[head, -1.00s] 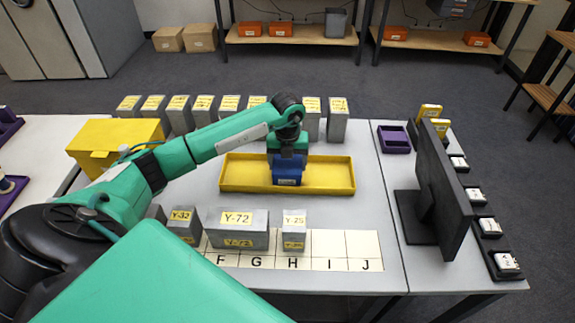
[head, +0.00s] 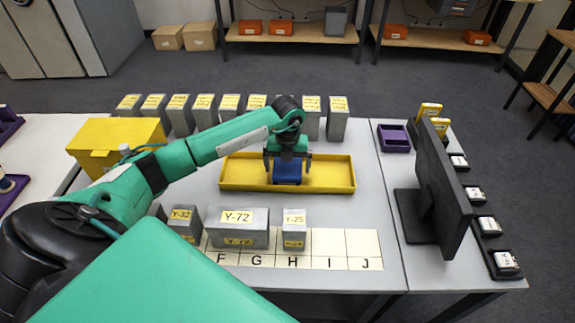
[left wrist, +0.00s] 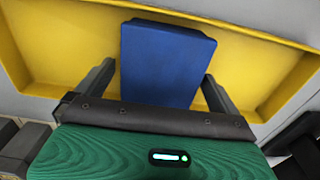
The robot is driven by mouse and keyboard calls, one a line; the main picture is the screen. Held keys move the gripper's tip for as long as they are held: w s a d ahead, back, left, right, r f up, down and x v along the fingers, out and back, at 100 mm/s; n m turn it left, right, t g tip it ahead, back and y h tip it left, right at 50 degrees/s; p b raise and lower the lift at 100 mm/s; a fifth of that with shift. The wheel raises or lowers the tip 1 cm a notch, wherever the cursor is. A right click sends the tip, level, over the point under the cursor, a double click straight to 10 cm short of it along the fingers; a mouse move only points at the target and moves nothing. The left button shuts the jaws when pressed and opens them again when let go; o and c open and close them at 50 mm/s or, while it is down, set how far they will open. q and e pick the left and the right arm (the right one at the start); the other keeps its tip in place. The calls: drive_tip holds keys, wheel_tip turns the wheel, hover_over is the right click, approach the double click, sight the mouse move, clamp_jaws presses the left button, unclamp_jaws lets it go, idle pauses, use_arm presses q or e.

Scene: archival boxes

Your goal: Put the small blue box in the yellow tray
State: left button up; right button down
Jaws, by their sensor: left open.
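The small blue box (head: 287,172) is in the yellow tray (head: 331,178), a little left of the tray's right half. My left gripper (head: 286,160) is directly above the box, with its jaws open. In the left wrist view the blue box (left wrist: 165,62) lies between the two spread dark fingers (left wrist: 157,85), with a gap on each side. The yellow tray (left wrist: 70,40) surrounds the box there. My right gripper does not show.
A row of grey boxes (head: 204,113) stands behind the tray. A yellow box (head: 110,140) is at left and a black monitor (head: 440,185) at right.

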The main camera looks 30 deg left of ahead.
sight(288, 164)
use_arm(q)
wheel_tip(288, 164, up, 12)
drive_tip(key=b, duration=0.1)
drive_tip(key=shift+b, duration=0.35)
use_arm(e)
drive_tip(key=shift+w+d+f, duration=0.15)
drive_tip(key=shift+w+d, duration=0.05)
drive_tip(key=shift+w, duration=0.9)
use_arm(q)
drive_tip(key=shift+f, duration=0.1)
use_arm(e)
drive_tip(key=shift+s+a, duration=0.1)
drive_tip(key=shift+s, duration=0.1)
